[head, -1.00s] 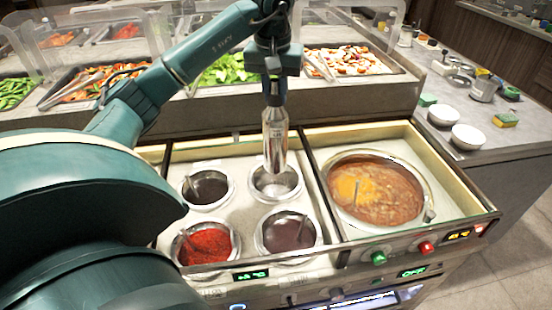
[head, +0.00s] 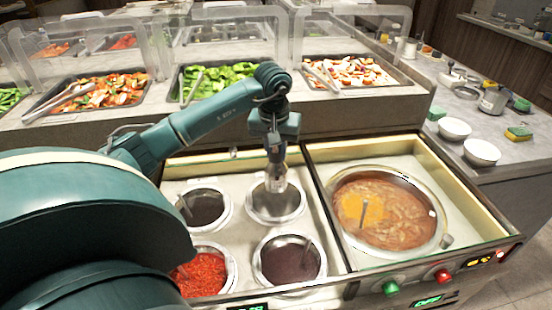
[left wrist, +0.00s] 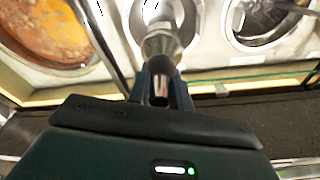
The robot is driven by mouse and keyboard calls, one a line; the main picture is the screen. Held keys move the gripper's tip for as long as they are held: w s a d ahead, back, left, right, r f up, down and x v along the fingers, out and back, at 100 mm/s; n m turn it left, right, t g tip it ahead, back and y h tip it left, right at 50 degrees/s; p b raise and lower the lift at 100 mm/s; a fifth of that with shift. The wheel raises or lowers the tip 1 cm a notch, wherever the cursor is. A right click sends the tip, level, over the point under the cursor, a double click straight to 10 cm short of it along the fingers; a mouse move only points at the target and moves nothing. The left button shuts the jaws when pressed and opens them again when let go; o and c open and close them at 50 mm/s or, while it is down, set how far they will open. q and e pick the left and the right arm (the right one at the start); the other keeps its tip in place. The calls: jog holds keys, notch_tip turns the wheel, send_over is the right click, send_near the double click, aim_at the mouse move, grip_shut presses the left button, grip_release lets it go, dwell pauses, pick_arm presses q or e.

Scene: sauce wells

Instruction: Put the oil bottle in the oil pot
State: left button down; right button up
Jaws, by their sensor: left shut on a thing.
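The oil bottle (head: 277,184), silvery and clear, is held upright by my left gripper (head: 276,160), shut on its upper part. It is directly over the back-right pot (head: 262,213) of the four-well section, a metal pot that looks empty. The bottle's lower end overlaps the pot's opening; I cannot tell whether it touches the inside. In the left wrist view the bottle (left wrist: 160,45) sits between the fingers (left wrist: 160,85), its end over the bright pot (left wrist: 137,20). My right gripper is not in view.
Neighbouring pots hold dark sauce (head: 205,207), red chili (head: 202,272) and brownish sauce (head: 290,262), with ladles. A large soup pot (head: 385,212) stands on the right. Salad trays (head: 100,91) line the counter behind. White bowls (head: 482,152) sit at the far right.

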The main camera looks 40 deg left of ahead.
pick_arm(q)
notch_tip(320, 180, down, 2)
jog(key=shift+f, duration=0.45)
jog(key=shift+f, duration=0.15)
jog(key=c, duration=1.3)
grip_release()
jog(key=shift+o, duration=0.2)
jog(key=shift+r, duration=0.25)
notch_tip(320, 180, up, 12)
send_over(276, 160)
jog(key=shift+s+f, duration=0.15)
jog(key=shift+s, duration=0.2)
